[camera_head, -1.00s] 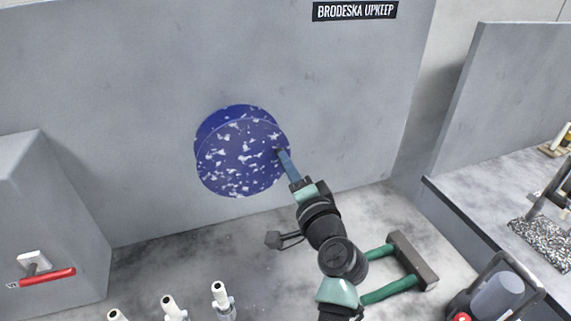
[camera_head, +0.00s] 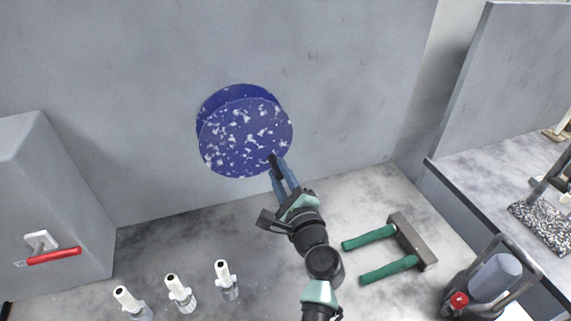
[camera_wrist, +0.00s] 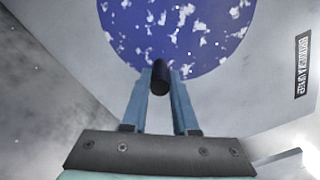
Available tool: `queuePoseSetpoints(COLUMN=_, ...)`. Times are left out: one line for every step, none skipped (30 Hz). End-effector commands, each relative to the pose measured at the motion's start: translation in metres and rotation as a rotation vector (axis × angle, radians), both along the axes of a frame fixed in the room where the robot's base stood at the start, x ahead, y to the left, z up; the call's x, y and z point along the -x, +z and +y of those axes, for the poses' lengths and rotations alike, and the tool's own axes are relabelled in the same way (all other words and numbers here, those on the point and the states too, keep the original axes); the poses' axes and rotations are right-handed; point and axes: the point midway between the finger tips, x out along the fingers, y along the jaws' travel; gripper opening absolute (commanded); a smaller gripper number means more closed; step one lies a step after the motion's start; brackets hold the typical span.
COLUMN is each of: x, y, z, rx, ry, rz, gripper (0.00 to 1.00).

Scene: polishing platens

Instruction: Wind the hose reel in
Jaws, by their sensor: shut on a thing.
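The hose reel is a round blue drum with white speckles (camera_head: 240,135) on the grey back wall; I see no hose on it. A small dark handle (camera_wrist: 159,82) stands out from its face near the lower edge. My gripper (camera_head: 277,166) reaches up to the drum's lower right edge, and its blue fingers are shut on the handle. In the wrist view the handle sits between the two fingertips, with the drum's face behind it. The fingers partly hide the handle in the head view.
Several white-topped bottles (camera_head: 179,291) stand at the front left. A grey box with a red lever (camera_head: 54,256) is at the left. A green-handled tool (camera_head: 383,239) lies right of my arm. A red-buttoned machine (camera_head: 487,284) stands at the front right.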

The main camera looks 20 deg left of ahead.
Motion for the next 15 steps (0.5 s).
queuePoseSetpoints(x=0.002, y=-0.003, z=0.002, rx=-0.036, ry=0.000, rz=0.029, gripper=0.00)
queuePoseSetpoints(x=0.003, y=-0.004, z=0.004, rx=-0.060, ry=0.000, rz=0.045, gripper=0.00)
queuePoseSetpoints(x=0.004, y=-0.006, z=0.006, rx=-0.091, ry=0.000, rz=0.066, gripper=0.00)
queuePoseSetpoints(x=0.005, y=-0.007, z=0.007, rx=-0.115, ry=0.001, rz=0.083, gripper=0.00)
queuePoseSetpoints(x=0.006, y=-0.008, z=0.009, rx=-0.138, ry=0.001, rz=0.099, gripper=0.00)
queuePoseSetpoints(x=0.008, y=-0.010, z=0.010, rx=-0.169, ry=0.000, rz=0.120, gripper=0.00)
queuePoseSetpoints(x=0.009, y=-0.011, z=0.012, rx=-0.193, ry=-0.001, rz=0.136, gripper=0.00)
queuePoseSetpoints(x=0.010, y=-0.011, z=0.013, rx=-0.216, ry=-0.001, rz=0.151, gripper=0.00)
queuePoseSetpoints(x=0.011, y=-0.012, z=0.015, rx=-0.245, ry=-0.001, rz=0.171, gripper=0.00)
queuePoseSetpoints(x=0.012, y=-0.013, z=0.017, rx=-0.270, ry=0.000, rz=0.187, gripper=0.00)
queuePoseSetpoints(x=0.013, y=-0.014, z=0.019, rx=-0.290, ry=0.000, rz=0.201, gripper=0.00)
queuePoseSetpoints(x=0.014, y=-0.015, z=0.020, rx=-0.319, ry=0.000, rz=0.220, gripper=0.00)
queuePoseSetpoints(x=0.015, y=-0.015, z=0.022, rx=-0.340, ry=-0.001, rz=0.234, gripper=0.00)
queuePoseSetpoints(x=0.016, y=-0.016, z=0.023, rx=-0.361, ry=-0.001, rz=0.248, gripper=0.00)
queuePoseSetpoints(x=0.018, y=-0.017, z=0.025, rx=-0.386, ry=-0.001, rz=0.265, gripper=0.00)
